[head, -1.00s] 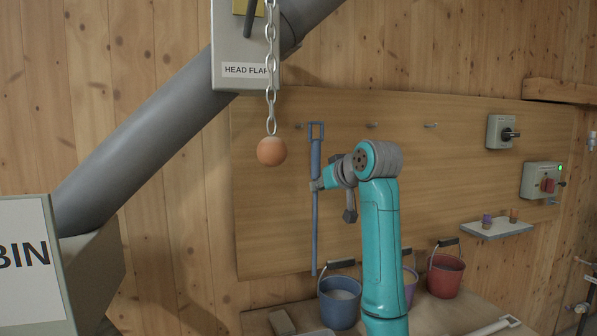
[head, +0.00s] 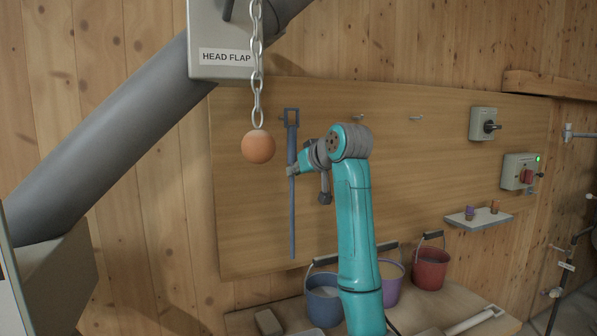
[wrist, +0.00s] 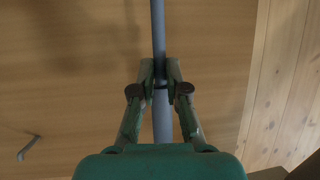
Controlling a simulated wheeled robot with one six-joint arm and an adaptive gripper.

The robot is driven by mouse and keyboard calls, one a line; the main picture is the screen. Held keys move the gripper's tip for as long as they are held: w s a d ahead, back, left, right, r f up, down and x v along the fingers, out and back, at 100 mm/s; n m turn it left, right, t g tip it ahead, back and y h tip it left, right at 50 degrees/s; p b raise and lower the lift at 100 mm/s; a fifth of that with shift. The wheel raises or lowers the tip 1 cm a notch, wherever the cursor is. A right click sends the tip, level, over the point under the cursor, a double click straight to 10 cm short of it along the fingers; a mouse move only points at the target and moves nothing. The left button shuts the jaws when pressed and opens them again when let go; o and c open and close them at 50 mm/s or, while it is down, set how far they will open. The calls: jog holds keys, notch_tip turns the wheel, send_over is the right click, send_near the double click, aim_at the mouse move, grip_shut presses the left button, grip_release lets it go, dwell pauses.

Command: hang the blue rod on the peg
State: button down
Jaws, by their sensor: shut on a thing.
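The blue rod (head: 292,220) hangs upright in front of the wooden board, with a rectangular loop at its top. My gripper (head: 292,171) is shut on it below the loop; in the wrist view my gripper (wrist: 160,78) has both fingers against the rod (wrist: 158,25). A small peg (head: 282,118) shows just left of the loop, partly hidden by it. Two more pegs, a middle one (head: 358,117) and a right one (head: 416,118), are bare. I cannot tell whether the loop is around the left peg or in front of it.
An orange ball (head: 258,146) on a chain hangs close left of the rod. A blue bucket (head: 322,302), a purple bucket (head: 392,285) and a red bucket (head: 430,268) stand below. A small shelf (head: 478,219) and switch boxes are at right.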

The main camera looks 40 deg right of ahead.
jog(key=w+d+f, duration=0.1)
jog(key=w, duration=0.5)
jog(key=shift+w+d, duration=0.25)
jog(key=shift+d, duration=0.15)
dwell(0.5)
jog(key=shift+f, duration=0.15)
dwell(0.5)
jog(key=c, duration=1.1)
grip_release()
jog(key=v, duration=1.2)
jog(key=shift+f, duration=0.1)
